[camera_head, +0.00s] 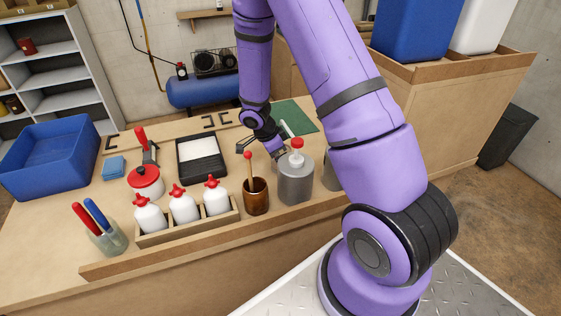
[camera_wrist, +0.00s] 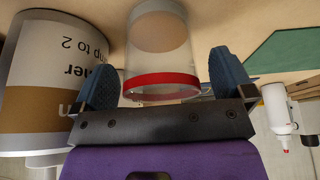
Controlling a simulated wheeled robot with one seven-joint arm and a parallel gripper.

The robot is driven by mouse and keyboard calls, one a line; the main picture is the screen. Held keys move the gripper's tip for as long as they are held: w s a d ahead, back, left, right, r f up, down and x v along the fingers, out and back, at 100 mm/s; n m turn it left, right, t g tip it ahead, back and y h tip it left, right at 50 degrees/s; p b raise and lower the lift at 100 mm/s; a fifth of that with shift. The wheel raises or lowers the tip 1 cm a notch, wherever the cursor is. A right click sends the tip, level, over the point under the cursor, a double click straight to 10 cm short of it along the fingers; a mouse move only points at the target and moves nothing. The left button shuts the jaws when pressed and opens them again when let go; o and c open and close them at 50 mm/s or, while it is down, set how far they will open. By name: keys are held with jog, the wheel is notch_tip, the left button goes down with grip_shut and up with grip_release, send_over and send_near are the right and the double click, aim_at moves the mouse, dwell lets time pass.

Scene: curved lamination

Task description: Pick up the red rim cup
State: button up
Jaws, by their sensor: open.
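The red rim cup (camera_wrist: 160,50) is a clear cup with a red band around its rim. In the wrist view it lies between the two fingers of my gripper (camera_wrist: 165,78), with its red rim near the palm. The fingers are open, with one on each side of the cup and a visible gap at the right finger. In the head view my gripper (camera_head: 276,152) is low over the bench, just behind a grey can (camera_head: 296,183). I cannot make out the cup there; the can and my arm block that area.
A large labelled can (camera_wrist: 40,75) stands close beside the left finger in the wrist view. A white bottle (camera_wrist: 278,108) is at the right. A brown jar (camera_head: 256,200) with a brush, a wooden rack (camera_head: 190,232) of white bottles and a black tray (camera_head: 203,170) stand on the bench.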

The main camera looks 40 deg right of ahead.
jog(key=shift+f, duration=0.1)
jog(key=c, duration=1.1)
jog(key=shift+d, duration=0.1)
